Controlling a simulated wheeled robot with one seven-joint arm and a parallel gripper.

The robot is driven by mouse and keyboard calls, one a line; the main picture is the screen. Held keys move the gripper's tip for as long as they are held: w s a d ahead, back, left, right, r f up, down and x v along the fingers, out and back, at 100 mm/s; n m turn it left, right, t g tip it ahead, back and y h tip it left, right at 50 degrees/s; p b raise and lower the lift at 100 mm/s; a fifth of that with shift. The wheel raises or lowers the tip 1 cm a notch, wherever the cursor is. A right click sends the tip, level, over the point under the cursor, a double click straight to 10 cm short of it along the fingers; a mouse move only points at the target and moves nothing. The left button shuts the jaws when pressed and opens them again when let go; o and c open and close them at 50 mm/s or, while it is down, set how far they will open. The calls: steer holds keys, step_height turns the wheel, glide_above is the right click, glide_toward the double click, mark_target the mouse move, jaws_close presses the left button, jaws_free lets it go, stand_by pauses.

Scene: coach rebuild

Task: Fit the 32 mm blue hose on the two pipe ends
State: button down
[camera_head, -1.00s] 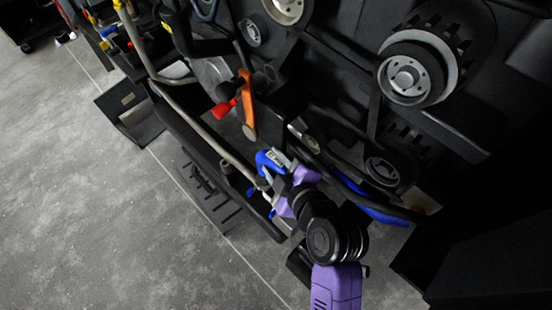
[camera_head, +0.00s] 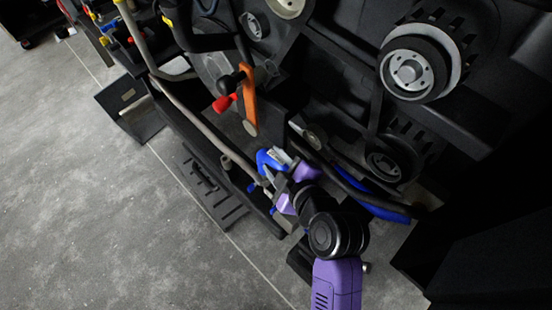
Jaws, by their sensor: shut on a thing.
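A short curved blue hose (camera_head: 266,158) is in the jaws of my gripper (camera_head: 281,168), at the lower middle of the head view. My gripper is shut on it, low beside the engine. Part of the hose is hidden by the jaws. A grey metal pipe (camera_head: 197,116) runs down from the upper left, and its lower end lies close to the held hose. I cannot tell whether they touch. A second, longer blue hose (camera_head: 384,210) lies to the right behind my arm. I cannot make out the two pipe ends clearly.
An orange lever (camera_head: 249,100) and a red knob (camera_head: 222,103) stick out above the gripper. Pulleys (camera_head: 408,73) fill the upper right. A black slotted step (camera_head: 213,190) lies left of the gripper. The grey floor (camera_head: 90,220) is open at the left.

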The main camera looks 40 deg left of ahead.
steer(key=shift+d+f+b, duration=0.1)
steer(key=shift+f+b, duration=0.05)
steer(key=shift+b, duration=0.2)
stand_by(0.6)
steer(key=shift+f+b, duration=0.4)
steer(key=shift+b, duration=0.05)
stand_by(0.7)
steer(key=shift+f+b, duration=0.65)
steer(key=shift+b, duration=0.1)
steer(key=shift+f, duration=0.15)
steer(key=shift+f+b, duration=0.5)
steer(key=shift+b, duration=0.15)
steer(key=shift+s+f+b, duration=0.1)
steer(key=shift+f+b, duration=0.5)
steer(key=shift+f, duration=0.05)
steer(key=shift+c, duration=2)
jaws_free()
